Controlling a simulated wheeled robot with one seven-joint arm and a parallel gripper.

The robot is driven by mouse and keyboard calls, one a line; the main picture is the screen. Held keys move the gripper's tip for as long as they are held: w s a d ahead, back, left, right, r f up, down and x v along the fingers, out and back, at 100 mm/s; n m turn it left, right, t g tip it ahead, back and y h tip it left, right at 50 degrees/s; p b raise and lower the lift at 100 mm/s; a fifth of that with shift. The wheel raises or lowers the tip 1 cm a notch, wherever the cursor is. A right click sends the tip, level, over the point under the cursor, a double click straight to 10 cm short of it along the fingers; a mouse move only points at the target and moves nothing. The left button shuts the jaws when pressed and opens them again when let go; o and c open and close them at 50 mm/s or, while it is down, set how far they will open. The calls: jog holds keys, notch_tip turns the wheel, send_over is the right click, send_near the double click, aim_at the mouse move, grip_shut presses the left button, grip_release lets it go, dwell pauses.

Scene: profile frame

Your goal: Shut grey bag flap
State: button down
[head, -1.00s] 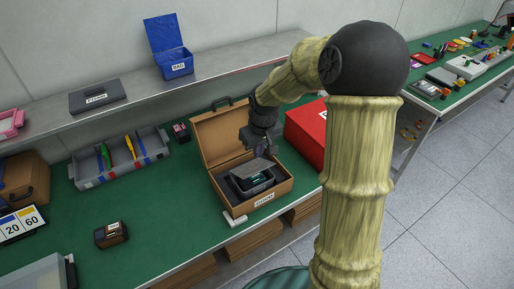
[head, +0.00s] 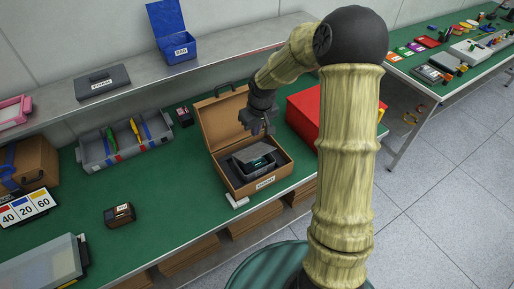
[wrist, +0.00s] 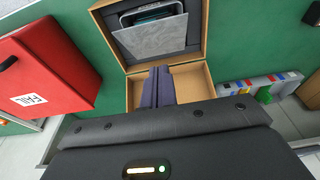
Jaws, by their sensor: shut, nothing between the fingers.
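The grey bag (head: 263,163) lies inside an open brown case on the green bench. Its grey flap (head: 246,153) is a flat panel that stands partly raised; it also shows in the wrist view (wrist: 155,40). Teal contents show in the bag's opening (wrist: 152,13), so the flap is not covering it. My gripper (head: 264,131) hangs over the case, on the side by the case's raised lid. In the wrist view its fingers (wrist: 158,85) are together and empty, just short of the flap's near edge. Whether they touch it is unclear.
The case's lid (head: 220,118) stands open behind the bag. A red box (head: 303,112) is close on the right. A grey tray with tools (head: 97,154) and a small dark box (head: 119,215) are to the left. The bench's front left is partly clear.

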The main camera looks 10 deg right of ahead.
jog(key=p, duration=0.1)
send_over(257, 155)
jog(key=w, duration=0.1)
jog(key=x, duration=0.3)
jog(key=s+x, duration=0.1)
jog(key=x, duration=0.1)
jog(key=shift+d+f, duration=0.15)
jog(key=shift+f, duration=0.3)
jog(key=shift+s+d+f+p, duration=0.1)
jog(key=shift+s+f+p, duration=0.2)
jog(key=shift+f, duration=0.2)
jog(key=shift+s+d+f+p, duration=0.1)
jog(key=shift+s+f+p, duration=0.05)
jog(key=shift+s+f, duration=0.5)
jog(key=shift+f, duration=0.4)
